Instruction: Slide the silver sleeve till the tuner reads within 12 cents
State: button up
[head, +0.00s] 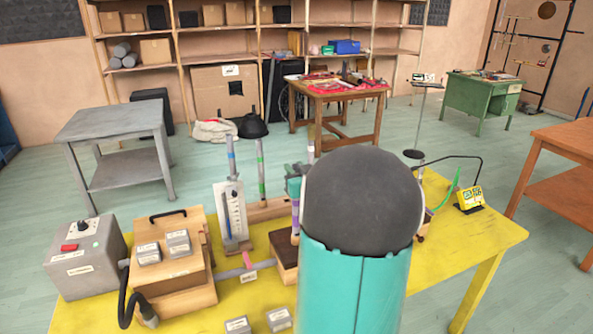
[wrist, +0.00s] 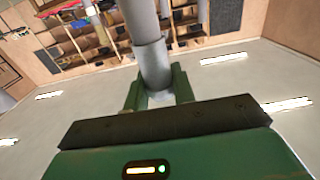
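My gripper (wrist: 160,95) shows in the wrist view with its two green fingers close on either side of a silver sleeve (wrist: 154,68). The fingers look pressed against its sides, though the contact faces are hidden. A thinner grey tube (wrist: 140,20) runs out of the sleeve's rim. In the head view my teal arm covers most of this area. Part of a silver tube top (head: 311,152) shows beside the arm. A yellow boxed device (head: 469,198), likely the tuner, stands at the right of the yellow table; its reading is too small to make out.
The yellow table (head: 470,243) also holds a grey box with a red switch (head: 86,255), a wooden bellows-like box (head: 170,285), a gauge stand (head: 233,212), a green-banded tube (head: 261,170) and small labelled weights (head: 279,319). A grey side table (head: 112,123) stands behind left.

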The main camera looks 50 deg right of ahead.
jog(key=c, duration=0.4)
jog(key=shift+o, duration=0.2)
jog(key=shift+f, duration=0.95)
jog(key=o, duration=1)
jog(key=shift+s, duration=0.1)
jog(key=v, duration=1.3)
jog(key=shift+s+a, duration=0.2)
jog(key=shift+s, duration=0.1)
